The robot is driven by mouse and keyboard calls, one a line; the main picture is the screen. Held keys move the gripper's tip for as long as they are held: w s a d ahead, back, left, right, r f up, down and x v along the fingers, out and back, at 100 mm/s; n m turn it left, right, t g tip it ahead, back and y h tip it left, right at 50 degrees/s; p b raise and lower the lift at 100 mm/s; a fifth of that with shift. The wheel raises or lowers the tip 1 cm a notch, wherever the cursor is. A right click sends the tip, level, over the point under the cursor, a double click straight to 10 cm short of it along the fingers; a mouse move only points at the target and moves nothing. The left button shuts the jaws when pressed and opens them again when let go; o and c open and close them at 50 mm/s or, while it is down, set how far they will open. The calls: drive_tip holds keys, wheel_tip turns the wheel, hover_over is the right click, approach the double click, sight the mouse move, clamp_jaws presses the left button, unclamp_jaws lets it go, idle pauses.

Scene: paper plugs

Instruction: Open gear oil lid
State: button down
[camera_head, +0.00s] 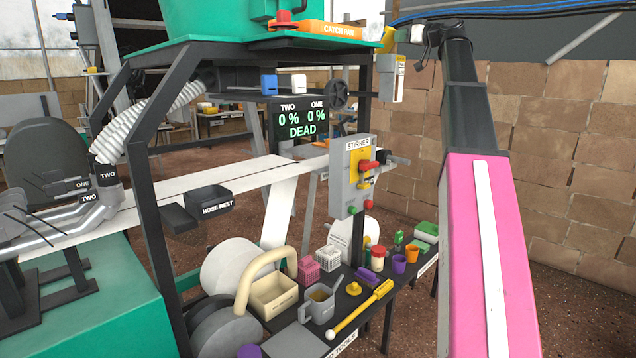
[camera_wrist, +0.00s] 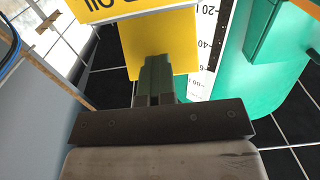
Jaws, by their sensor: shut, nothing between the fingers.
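In the wrist view, a yellow box-like thing (camera_wrist: 185,45) fills the top middle. Part of an upside-down black word, which looks like "OIL", shows on its yellow upper face (camera_wrist: 125,5). I cannot tell which part of it is the lid. My gripper (camera_wrist: 157,62) is shut and empty, its dark green fingers pointing at the yellow surface. The fingertips overlap the yellow surface in the picture; I cannot tell whether they touch it.
A teal tank (camera_wrist: 255,75) with a white scale strip (camera_wrist: 212,45) stands right of the fingers. A grey-blue panel (camera_wrist: 35,115) is at the left. The head view shows a stirrer control box (camera_head: 350,180), an orange catch pan (camera_head: 325,28) and a crowded tool bench (camera_head: 380,315).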

drive_tip(key=shift+w+a+r+g+h, duration=0.3)
drive_tip(key=shift+r+g+h, duration=0.25)
drive_tip(key=shift+g+h, duration=0.05)
drive_tip(key=shift+w+a+r+g+h, duration=0.45)
drive_tip(key=shift+r+g+h, duration=0.1)
drive_tip(key=shift+g+h, duration=0.05)
idle(0.4)
